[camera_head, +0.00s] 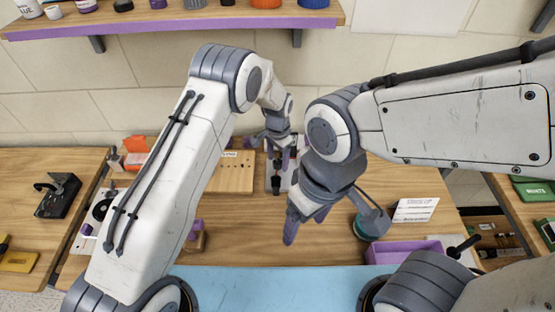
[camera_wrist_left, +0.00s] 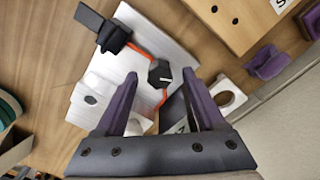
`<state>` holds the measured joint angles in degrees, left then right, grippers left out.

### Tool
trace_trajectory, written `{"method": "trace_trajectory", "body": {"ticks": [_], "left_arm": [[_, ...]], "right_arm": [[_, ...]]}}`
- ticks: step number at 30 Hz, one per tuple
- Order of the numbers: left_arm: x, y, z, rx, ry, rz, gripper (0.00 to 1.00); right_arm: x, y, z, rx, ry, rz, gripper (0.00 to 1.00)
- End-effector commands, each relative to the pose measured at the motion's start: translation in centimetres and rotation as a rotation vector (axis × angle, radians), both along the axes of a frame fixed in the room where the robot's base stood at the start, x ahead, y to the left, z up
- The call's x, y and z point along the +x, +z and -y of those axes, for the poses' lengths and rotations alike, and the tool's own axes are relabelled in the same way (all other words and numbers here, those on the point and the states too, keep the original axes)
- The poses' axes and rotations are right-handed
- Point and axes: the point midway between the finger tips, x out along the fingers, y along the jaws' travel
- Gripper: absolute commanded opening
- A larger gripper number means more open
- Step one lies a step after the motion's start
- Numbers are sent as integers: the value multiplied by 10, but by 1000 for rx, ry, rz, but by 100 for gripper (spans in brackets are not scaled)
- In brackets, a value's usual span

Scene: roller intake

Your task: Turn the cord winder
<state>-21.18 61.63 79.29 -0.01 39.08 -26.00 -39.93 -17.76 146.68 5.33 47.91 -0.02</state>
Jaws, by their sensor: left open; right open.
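In the head view the device (camera_head: 287,184) is partly hidden by my left gripper (camera_head: 281,150). In the left wrist view the purple fingers of my left gripper (camera_wrist_left: 161,84) are open, with the knob between their tips in the picture; contact cannot be told. My right gripper (camera_head: 305,222) is open and empty, nearer the front and right.
A wooden board (camera_head: 232,174) lies left of the device, and a purple tray (camera_head: 405,250) and a white sign (camera_head: 414,210) stand at the right. A shelf (camera_head: 170,22) with jars runs along the wall above. The table front middle (camera_head: 255,235) is clear.

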Motion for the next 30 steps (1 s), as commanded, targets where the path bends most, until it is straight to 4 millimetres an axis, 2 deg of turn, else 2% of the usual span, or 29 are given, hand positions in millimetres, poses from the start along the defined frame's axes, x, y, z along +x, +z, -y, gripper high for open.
{"method": "trace_trajectory", "body": {"ticks": [15,21,30], "left_arm": [[1,88,0,-1,0,4,72],[0,100,0,0,0,1,72],[0,101,0,-1,0,1,72]], "right_arm": [[0,-22,0,0,0,0,74],[0,-23,0,0,0,0,74],[0,-23,0,0,0,0,74]]}}
